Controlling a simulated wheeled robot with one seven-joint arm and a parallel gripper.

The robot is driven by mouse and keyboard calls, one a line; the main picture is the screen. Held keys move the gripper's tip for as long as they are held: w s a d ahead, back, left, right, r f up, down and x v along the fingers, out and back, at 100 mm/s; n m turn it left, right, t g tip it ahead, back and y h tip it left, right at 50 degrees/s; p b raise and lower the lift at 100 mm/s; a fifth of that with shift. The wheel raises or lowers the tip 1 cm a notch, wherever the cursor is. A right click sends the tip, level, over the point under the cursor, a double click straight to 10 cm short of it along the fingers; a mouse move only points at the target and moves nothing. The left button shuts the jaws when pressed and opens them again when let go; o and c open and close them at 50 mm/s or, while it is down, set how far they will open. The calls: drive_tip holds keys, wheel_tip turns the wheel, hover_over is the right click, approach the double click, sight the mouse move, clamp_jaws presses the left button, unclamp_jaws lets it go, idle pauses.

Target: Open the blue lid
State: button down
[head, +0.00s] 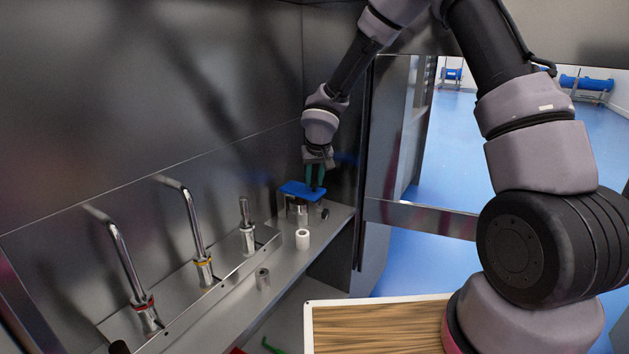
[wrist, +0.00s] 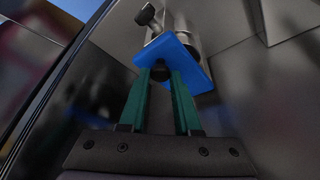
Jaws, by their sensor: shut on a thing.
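The blue lid (head: 300,190) is a flat blue plate on top of a metal cylinder (head: 297,211) at the far end of the steel shelf. In the wrist view the blue lid (wrist: 183,62) shows a dark round knob (wrist: 160,73) between my green fingertips. My gripper (head: 315,184) reaches down from above onto the lid, and it also shows in the wrist view (wrist: 160,76). Its fingers are shut on the knob of the lid. The lid looks to lie on or very near the cylinder; any gap is too small to tell.
A white cylinder (head: 302,239) and a small grey cylinder (head: 263,279) stand on the shelf (head: 232,305). Bent metal pipes with red (head: 145,308) and yellow (head: 203,268) rings stand along the left wall. A wood-topped tray (head: 380,328) is at the front. A steel wall closes in behind the lid.

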sight(308, 191)
drive_tip(key=shift+w+a+r+g+h, duration=0.3)
drive_tip(key=shift+a+r+g+h, duration=0.15)
drive_tip(key=shift+r+h, duration=0.2)
drive_tip(key=shift+w+a+r+g+h, duration=0.25)
drive_tip(key=shift+a+r+g+h, duration=0.1)
drive_tip(key=shift+a+r+h, duration=0.3)
drive_tip(key=shift+w+a+r+n+g+h, duration=0.15)
drive_tip(key=shift+w+a+r+g+h, duration=0.2)
drive_tip(key=shift+r+h, duration=0.15)
drive_tip(key=shift+w+a+r+n+g+h, duration=0.2)
drive_tip(key=shift+a+r+g+h, duration=0.15)
drive_tip(key=shift+r+h, duration=0.15)
